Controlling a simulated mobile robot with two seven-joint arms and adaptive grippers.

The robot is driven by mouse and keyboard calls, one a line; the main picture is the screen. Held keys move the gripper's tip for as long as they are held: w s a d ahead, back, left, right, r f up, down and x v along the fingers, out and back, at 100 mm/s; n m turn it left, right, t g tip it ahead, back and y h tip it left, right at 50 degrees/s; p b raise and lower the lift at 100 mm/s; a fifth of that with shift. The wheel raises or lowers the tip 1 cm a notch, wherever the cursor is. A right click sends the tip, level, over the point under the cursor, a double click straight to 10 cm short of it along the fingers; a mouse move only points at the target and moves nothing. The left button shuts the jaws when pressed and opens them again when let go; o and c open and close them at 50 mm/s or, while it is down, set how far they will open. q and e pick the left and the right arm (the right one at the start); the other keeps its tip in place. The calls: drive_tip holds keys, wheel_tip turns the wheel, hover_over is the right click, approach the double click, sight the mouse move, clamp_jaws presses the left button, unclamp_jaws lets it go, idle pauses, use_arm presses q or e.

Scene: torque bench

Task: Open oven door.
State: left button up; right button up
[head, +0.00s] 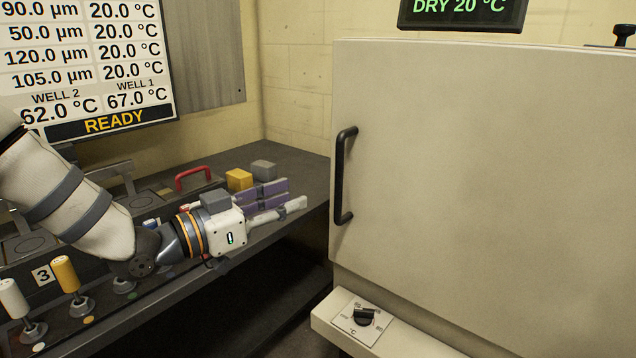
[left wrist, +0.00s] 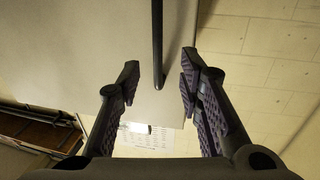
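The oven door (head: 470,180) is a large cream panel on the right of the head view and looks closed. Its black vertical bar handle (head: 343,178) is near the door's left edge. My left gripper (head: 287,197) is left of the handle, with its fingers pointing right towards it. In the left wrist view, the handle (left wrist: 157,45) lies in line with the gap between the two open fingers (left wrist: 159,82). The gap is empty, and the fingertips look short of the bar. The door also fills the upper middle there (left wrist: 100,50). My right gripper is not in view.
A dark bench (head: 300,163) runs along the left, holding a yellow block (head: 239,180), a grey block (head: 263,170), a red handle (head: 193,177) and several knobbed levers. A dial (head: 364,316) sits on a ledge below the door. A display (head: 464,12) reads DRY 20 °C.

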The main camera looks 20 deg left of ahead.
sight(336, 183)
use_arm(q)
drive_tip(key=x, duration=0.3)
drive_tip(key=b+x, duration=0.1)
drive_tip(key=x, duration=0.7)
drive_tip(key=shift+d+f+b, duration=0.3)
drive_tip(key=shift+b, duration=0.1)
drive_tip(key=shift+w+d+r, duration=0.15)
drive_tip(key=shift+w+d, duration=0.05)
drive_tip(key=shift+w, duration=0.2)
clamp_jaws()
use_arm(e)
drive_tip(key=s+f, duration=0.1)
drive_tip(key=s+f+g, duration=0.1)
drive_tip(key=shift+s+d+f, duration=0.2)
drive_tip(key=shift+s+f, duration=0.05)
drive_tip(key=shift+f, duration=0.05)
